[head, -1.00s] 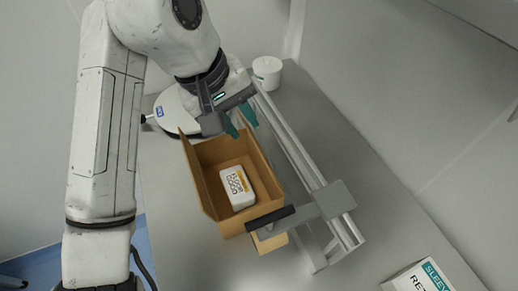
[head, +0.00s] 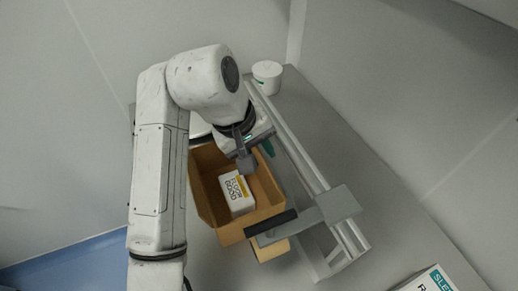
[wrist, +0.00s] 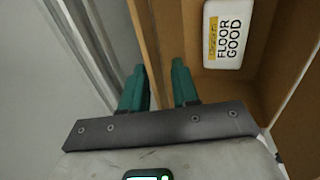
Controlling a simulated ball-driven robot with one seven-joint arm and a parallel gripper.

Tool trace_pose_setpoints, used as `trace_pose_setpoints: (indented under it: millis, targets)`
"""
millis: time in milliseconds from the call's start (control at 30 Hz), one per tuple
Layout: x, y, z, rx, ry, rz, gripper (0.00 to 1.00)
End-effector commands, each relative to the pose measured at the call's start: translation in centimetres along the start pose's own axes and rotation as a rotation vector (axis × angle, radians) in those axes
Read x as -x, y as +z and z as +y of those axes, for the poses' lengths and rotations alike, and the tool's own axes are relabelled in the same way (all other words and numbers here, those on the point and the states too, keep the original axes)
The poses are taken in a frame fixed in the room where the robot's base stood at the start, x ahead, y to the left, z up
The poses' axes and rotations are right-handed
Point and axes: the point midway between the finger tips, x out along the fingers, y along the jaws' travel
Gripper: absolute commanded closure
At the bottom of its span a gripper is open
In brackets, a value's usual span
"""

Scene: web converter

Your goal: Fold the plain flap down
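An open brown carton (head: 205,196) holds a white labelled pack (head: 237,195), which also shows in the wrist view (wrist: 227,33). A brown flap (head: 270,250) sticks outward below the carton's front edge, partly under a black-handled bar. My gripper (head: 263,150) is over the carton's far right corner, beside the rail. In the wrist view its teal fingers (wrist: 161,85) are apart, one on each side of an upright brown panel (wrist: 150,40). I cannot tell whether they touch it, nor which panel is the plain flap. My wrist hides the carton's far side in the head view.
A metal rail (head: 292,143) runs along the carton's right side, with a grey clamp block (head: 337,204) and black handle (head: 270,222) at the near end. A white tub (head: 267,76) stands behind. A white box (head: 430,282) lies near right. Bare table lies right of the rail.

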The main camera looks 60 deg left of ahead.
Motion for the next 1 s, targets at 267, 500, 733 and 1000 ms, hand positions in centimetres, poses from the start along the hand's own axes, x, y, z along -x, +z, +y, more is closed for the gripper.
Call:
trace_pose_setpoints:
  millis: [267,500,733,1000]
  targets:
    - [0.03,0.0,0.01,0.0,0.0,0.0,0.9]
    - [0.04,0.0,0.01,0.0,0.0,0.0,1.0]
    - [0.06,0.01,-0.01,0.0,0.006,0.0,1.0]
    - [0.07,0.08,-0.32,0.002,0.101,-0.003,1.0]
